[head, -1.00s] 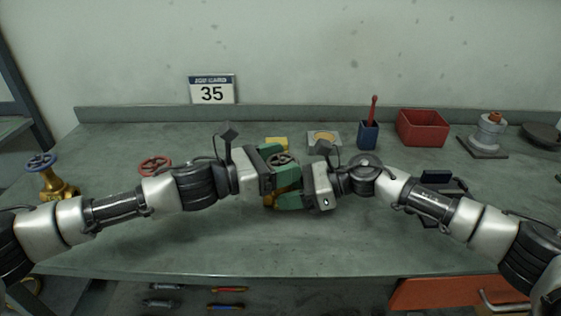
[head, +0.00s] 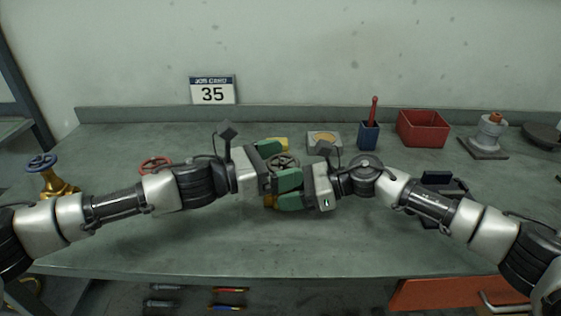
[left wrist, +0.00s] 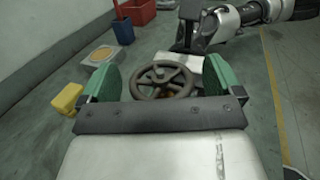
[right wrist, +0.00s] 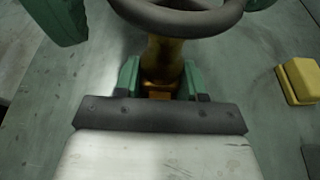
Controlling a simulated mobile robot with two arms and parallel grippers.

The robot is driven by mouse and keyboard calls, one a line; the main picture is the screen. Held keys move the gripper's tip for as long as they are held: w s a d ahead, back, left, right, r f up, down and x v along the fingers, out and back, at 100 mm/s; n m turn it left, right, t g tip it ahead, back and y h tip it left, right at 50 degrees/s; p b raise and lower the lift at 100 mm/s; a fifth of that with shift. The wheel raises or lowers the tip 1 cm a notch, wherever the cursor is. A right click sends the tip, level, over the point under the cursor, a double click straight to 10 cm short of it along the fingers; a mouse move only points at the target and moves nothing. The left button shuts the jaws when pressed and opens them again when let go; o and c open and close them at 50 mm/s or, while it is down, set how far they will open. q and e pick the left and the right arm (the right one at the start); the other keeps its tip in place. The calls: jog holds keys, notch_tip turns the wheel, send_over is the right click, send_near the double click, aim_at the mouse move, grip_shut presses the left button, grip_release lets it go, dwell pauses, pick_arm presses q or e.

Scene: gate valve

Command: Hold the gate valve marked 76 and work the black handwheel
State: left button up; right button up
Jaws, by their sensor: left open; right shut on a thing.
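The black handwheel (head: 284,161) tops a brass valve, whose body (right wrist: 158,50) shows below the wheel in the right wrist view. I see no marking 76 on it. My left gripper (left wrist: 160,85) is open, with one green finger on each side of the handwheel and a gap beside the rim. My right gripper (right wrist: 158,82) is shut on the valve's brass body, below the wheel. In the head view the grippers hide most of the body.
A job card (head: 213,90) reading 35 stands at the back. A brass valve with a blue wheel (head: 43,162) and a red wheel (head: 155,166) are on the left. The front bench is clear.

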pick_arm(q)
jog(key=v, duration=1.2)
jog(key=x, duration=1.2)
jog(key=shift+w+d+f, duration=0.1)
jog(key=shift+d+f, duration=0.15)
jog(key=shift+d, duration=0.15)
dwell(0.5)
jog(key=c, duration=0.9)
jog(key=shift+g, duration=0.3)
jog(key=shift+c, duration=0.2)
